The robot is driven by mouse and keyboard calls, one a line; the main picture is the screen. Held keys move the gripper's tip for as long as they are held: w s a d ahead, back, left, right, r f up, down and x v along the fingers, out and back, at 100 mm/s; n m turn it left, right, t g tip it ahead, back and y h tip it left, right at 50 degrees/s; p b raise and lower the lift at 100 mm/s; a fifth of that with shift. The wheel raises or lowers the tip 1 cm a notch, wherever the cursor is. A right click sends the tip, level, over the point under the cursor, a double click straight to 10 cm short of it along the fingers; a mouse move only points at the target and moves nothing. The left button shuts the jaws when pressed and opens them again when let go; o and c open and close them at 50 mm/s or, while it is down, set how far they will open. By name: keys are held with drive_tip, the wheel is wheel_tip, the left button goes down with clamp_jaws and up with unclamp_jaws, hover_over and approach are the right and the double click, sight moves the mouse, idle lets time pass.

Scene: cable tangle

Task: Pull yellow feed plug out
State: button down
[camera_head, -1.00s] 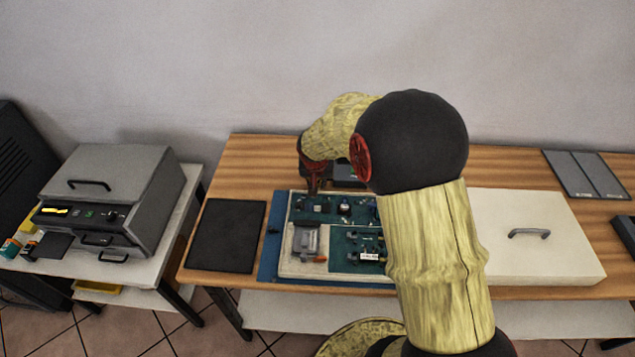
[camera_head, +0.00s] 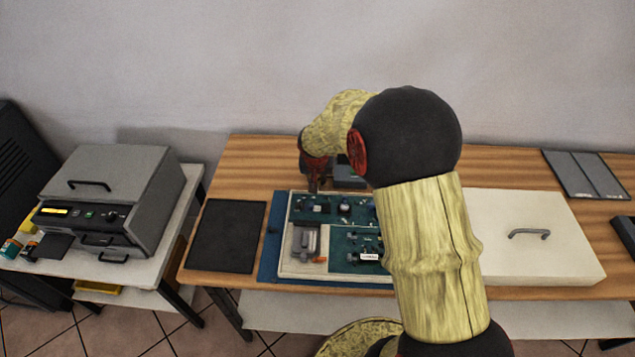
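My gripper (camera_head: 313,188) points down at the back left part of an open tray of electronics (camera_head: 283,265) on the wooden table. Its fingers are dark and small here, and I cannot tell whether they are open or hold anything. A yellow feed plug cannot be made out; the area at the fingertips is too small. Green circuit boards (camera_head: 343,244) lie in the tray, with a grey part (camera_head: 306,240) and a small orange piece (camera_head: 320,260) in its front left compartment. My arm hides the tray's right side.
A white lid (camera_head: 560,240) with a handle is at right. A grey machine (camera_head: 110,200) stands on a side table. Grey panels (camera_head: 585,174) lie at the back right.

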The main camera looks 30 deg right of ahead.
drive_tip(key=shift+w+d+r, duration=0.1)
drive_tip(key=shift+w, duration=0.15)
drive_tip(key=c, duration=1.8)
unclamp_jaws()
drive_tip(key=shift+c, duration=0.2)
drive_tip(key=v, duration=1.2)
drive_tip(key=shift+d, duration=0.1)
